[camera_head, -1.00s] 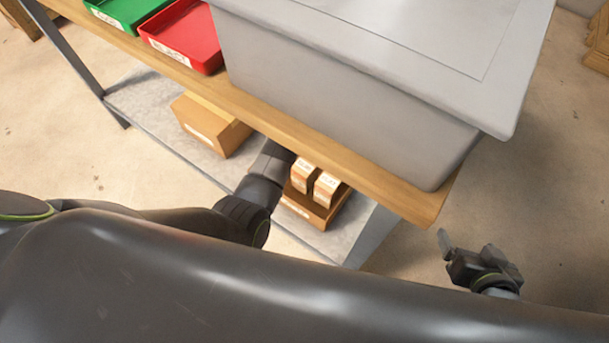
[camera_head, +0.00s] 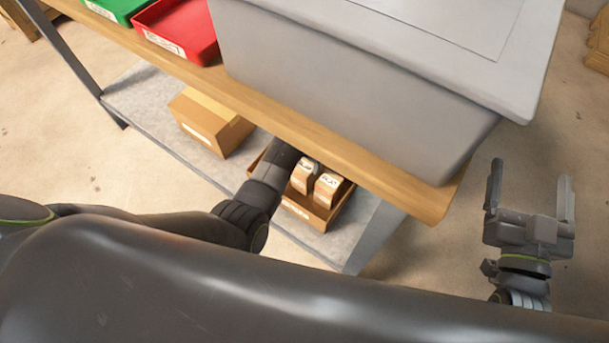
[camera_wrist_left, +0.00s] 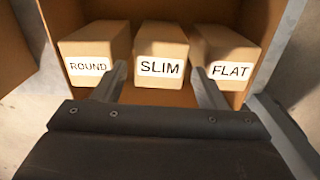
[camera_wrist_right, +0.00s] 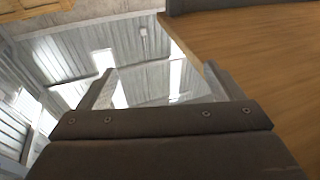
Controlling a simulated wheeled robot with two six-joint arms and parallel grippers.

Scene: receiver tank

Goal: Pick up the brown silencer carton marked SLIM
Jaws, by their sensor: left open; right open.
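In the left wrist view the brown SLIM carton (camera_wrist_left: 161,52) stands in the middle of a row, between the ROUND carton (camera_wrist_left: 95,52) and the FLAT carton (camera_wrist_left: 225,55). My left gripper (camera_wrist_left: 157,82) is open, its fingertips on either side of the SLIM label and near the gaps between cartons. I cannot tell whether the fingers touch any carton. In the head view my left arm reaches under the bench and hides that gripper and part of the row; two cartons (camera_head: 326,188) show. My right gripper (camera_head: 530,195) is open and empty, right of the bench.
The cartons stand in an open brown box (camera_head: 306,210) on the grey lower shelf (camera_head: 150,110). Another brown box (camera_head: 211,122) stands left of it. The wooden bench top (camera_head: 335,148) overhangs the shelf and carries a large grey tank (camera_head: 340,95) and a red tray (camera_head: 185,28).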

